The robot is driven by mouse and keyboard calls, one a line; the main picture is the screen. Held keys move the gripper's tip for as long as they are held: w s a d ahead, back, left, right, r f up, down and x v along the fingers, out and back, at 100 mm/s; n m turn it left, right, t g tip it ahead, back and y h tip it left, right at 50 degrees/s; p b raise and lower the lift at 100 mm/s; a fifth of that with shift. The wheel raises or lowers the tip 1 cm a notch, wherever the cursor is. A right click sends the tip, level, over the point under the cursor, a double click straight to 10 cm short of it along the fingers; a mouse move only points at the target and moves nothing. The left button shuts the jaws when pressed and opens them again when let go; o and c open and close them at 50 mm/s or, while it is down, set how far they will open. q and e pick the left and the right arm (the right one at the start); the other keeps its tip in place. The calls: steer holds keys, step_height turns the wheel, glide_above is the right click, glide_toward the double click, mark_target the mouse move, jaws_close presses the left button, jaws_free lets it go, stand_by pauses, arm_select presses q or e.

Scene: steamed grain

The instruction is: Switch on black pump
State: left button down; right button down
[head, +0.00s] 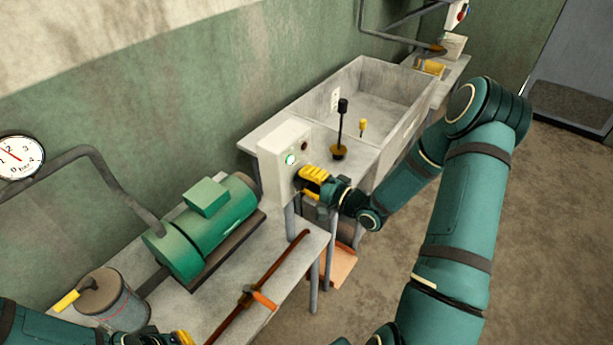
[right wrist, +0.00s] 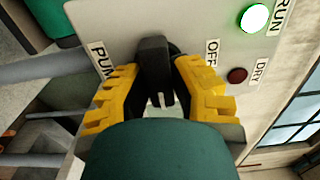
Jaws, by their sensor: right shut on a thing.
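A pale control box (head: 275,172) stands at the corner of the green motor's bench, and its panel also fills the right wrist view (right wrist: 205,25). My right gripper (head: 312,180) is at its front, its yellow fingers shut on a black switch knob (right wrist: 153,62) between a partly covered "PUM" label and "OFF". The lamp by "RUN" (right wrist: 255,18) glows green; it also shows lit in the head view (head: 290,159). The lamp by "DRY" (right wrist: 237,76) is dark red. My left gripper (head: 180,338) is cut off at the bottom edge; its jaws cannot be judged.
A green motor (head: 205,228) sits on the left bench, with a metal canister (head: 118,302) with a yellow handle and a pipe with an orange lever (head: 262,299). Behind the box are a black-topped lever (head: 341,125) and a grey trough (head: 370,95). Open floor lies to the right.

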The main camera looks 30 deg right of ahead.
steer(key=shift+w+r, duration=0.1)
stand_by(0.3)
steer(key=c, duration=0.8)
jaws_free()
steer(key=v, duration=1.2)
